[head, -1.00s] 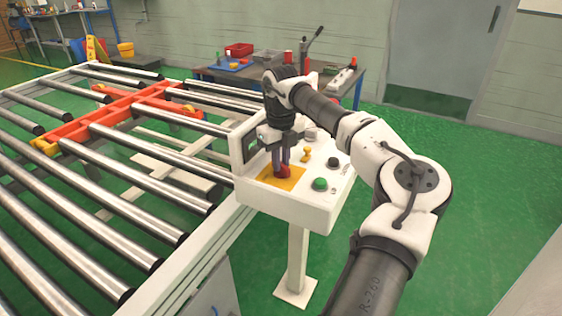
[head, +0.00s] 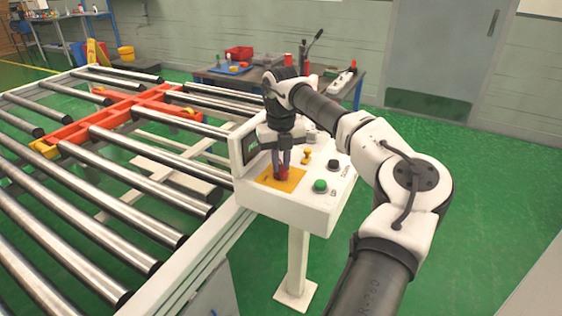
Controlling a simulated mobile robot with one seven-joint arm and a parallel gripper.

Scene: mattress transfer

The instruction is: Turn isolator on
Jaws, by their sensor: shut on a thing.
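The isolator is a red rotary knob (head: 284,173) on a yellow plate (head: 268,180), on the sloping top of a white control box (head: 300,208). My gripper (head: 282,168) points down onto the knob and is shut on it. The fingers cover much of the knob, so which way its handle points is hard to tell.
The box also carries a green button (head: 320,186), a black button (head: 334,165) and a small yellow switch (head: 306,158). A roller conveyor (head: 110,240) with a red frame (head: 130,112) fills the left. A workbench (head: 215,76) stands behind. Green floor (head: 440,170) on the right is clear.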

